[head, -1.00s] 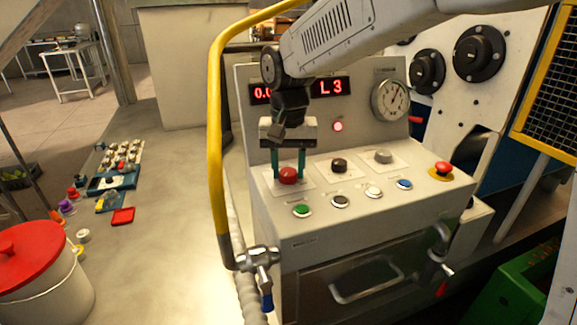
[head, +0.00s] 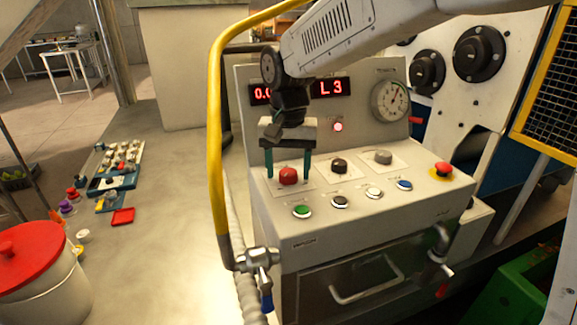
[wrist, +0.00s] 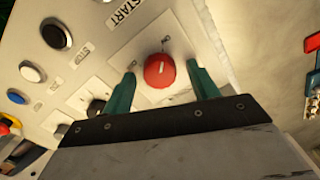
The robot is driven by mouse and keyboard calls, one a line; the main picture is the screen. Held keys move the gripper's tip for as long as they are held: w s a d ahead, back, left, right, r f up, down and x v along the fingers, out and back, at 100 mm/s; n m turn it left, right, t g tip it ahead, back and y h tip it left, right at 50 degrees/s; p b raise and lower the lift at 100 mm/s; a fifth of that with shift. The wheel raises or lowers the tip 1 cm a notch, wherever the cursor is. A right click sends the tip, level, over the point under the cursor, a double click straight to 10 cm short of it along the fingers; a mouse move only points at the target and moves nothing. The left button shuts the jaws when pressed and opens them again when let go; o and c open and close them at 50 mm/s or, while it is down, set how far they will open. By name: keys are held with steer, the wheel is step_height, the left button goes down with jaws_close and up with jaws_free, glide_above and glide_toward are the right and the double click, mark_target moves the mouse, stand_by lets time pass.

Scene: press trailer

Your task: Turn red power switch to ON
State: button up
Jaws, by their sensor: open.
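The red power switch (head: 288,176) is a round knob on a pale square plate at the left of the control panel's sloped top. In the wrist view the red knob (wrist: 159,70) shows a short white mark on its face. My gripper (head: 288,178) points down over it, with its two green fingers spread, one on each side of the knob. In the wrist view my gripper (wrist: 162,80) has a gap between each finger and the knob. The small lettering on the plate is too blurred to read.
A black knob (head: 339,166) and a grey knob (head: 382,157) stand to the right. A green button (head: 302,211) is in front, and a red emergency button (head: 442,169) is at the far right. A yellow rail (head: 214,130) rises on the left.

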mark_target(288, 171)
steer(key=shift+r, duration=0.1)
step_height(288, 171, up, 8)
steer(key=shift+f, duration=0.2)
stand_by(0.4)
steer(key=s+d+f+n, duration=0.1)
steer(key=s+f+n, duration=0.1)
steer(key=shift+s+d+f+g, duration=0.3)
steer(key=shift+s+d, duration=0.05)
steer(key=shift+s, duration=0.05)
steer(key=s+d+f+t, duration=0.2)
steer(key=s+d+f, duration=0.1)
steer(key=s+d, duration=1.8)
steer(key=s, duration=0.3)
steer(key=shift+s+d+m, duration=0.2)
steer(key=shift+s+m, duration=0.1)
steer(key=shift+s, duration=0.1)
